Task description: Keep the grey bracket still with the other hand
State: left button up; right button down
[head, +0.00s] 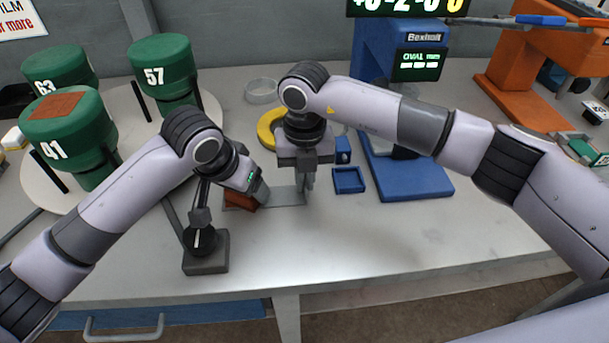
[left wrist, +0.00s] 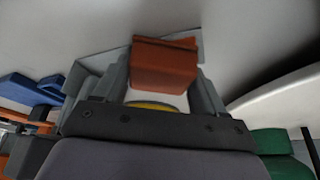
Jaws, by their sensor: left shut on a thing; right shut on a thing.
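The grey bracket (head: 284,196) lies as a flat, thin piece on the table in front of my grippers. Part of its grey surface shows behind the block in the left wrist view (left wrist: 187,42). My right gripper (head: 309,183) points down at the bracket's right end and is shut on it. My left gripper (head: 258,196) is tilted down at the left end. It is shut on a red-brown block (left wrist: 165,66), which sits between its fingers at the bracket. The block (head: 240,198) is partly hidden by the left gripper in the head view. The fingertip contacts are not clear.
A black stand (head: 205,266) is close beside my left forearm. A blue tray (head: 348,180) and blue gauge stand (head: 410,180) are to the right. A yellow ring (head: 268,128) lies behind. Green numbered cylinders (head: 68,125) stand at left. The front right table is clear.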

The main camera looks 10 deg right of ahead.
aim_at(223, 202)
dwell(0.7)
pick_arm(q)
jog(key=shift+w+a+f, duration=0.15)
jog(key=shift+a, duration=2.1)
jog(key=shift+s+d, duration=0.15)
jog(key=shift+d, duration=1.05)
jog(key=shift+s+d, duration=0.1)
jog(key=shift+d, duration=1.1)
jog(key=shift+a, duration=0.1)
jog(key=shift+w+a, duration=0.15)
jog(key=shift+a, duration=1)
jog(key=shift+w+a, duration=0.1)
jog(key=shift+a, duration=1.05)
jog(key=shift+s+d, duration=0.15)
jog(key=shift+d, duration=1.1)
jog(key=shift+s+d, duration=0.1)
jog(key=shift+d, duration=1.1)
